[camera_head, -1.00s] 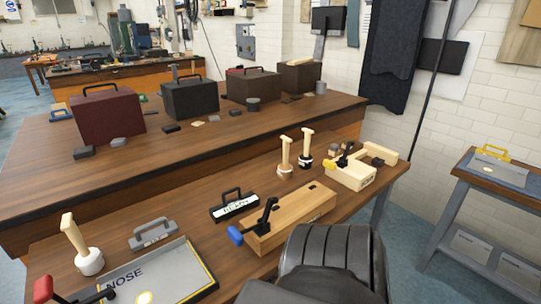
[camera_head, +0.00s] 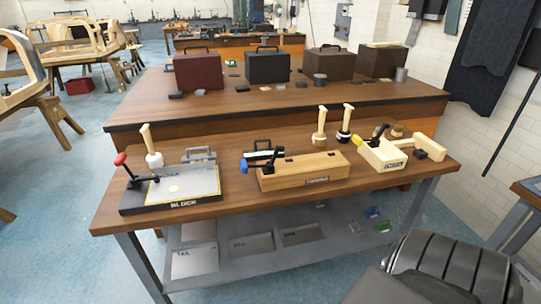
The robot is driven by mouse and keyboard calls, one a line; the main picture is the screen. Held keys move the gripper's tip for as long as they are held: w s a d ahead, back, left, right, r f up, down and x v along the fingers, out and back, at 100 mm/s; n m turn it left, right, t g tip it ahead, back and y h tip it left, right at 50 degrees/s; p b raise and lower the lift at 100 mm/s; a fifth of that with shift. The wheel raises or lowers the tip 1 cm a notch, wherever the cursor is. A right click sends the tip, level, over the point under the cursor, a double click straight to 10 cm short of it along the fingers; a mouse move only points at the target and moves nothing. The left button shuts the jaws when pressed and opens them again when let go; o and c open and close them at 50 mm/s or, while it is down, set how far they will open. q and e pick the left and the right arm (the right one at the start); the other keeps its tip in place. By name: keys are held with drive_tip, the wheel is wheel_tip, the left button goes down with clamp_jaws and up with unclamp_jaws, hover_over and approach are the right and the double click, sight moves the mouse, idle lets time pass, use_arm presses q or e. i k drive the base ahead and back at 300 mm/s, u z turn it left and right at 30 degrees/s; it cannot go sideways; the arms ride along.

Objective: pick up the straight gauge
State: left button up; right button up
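I cannot tell for certain which object is the straight gauge. Two handled pieces stand on the front workbench (camera_head: 112,212). One is grey (camera_head: 200,155), behind the left fixture. The other is black with a white label (camera_head: 262,154), behind a long wooden block. The block partly hides the black one. The label is too small to read. Neither of my grippers is in view.
The left fixture (camera_head: 180,207) has a red-knobbed clamp. The long wooden block (camera_head: 305,170) has a blue-knobbed clamp; a pale fixture (camera_head: 382,154) is at right. Two upright-handled tools (camera_head: 320,135) stand behind. Labelled plates (camera_head: 195,262) lie on the lower shelf.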

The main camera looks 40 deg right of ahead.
sight(255, 154)
drive_tip(key=z, duration=1.8)
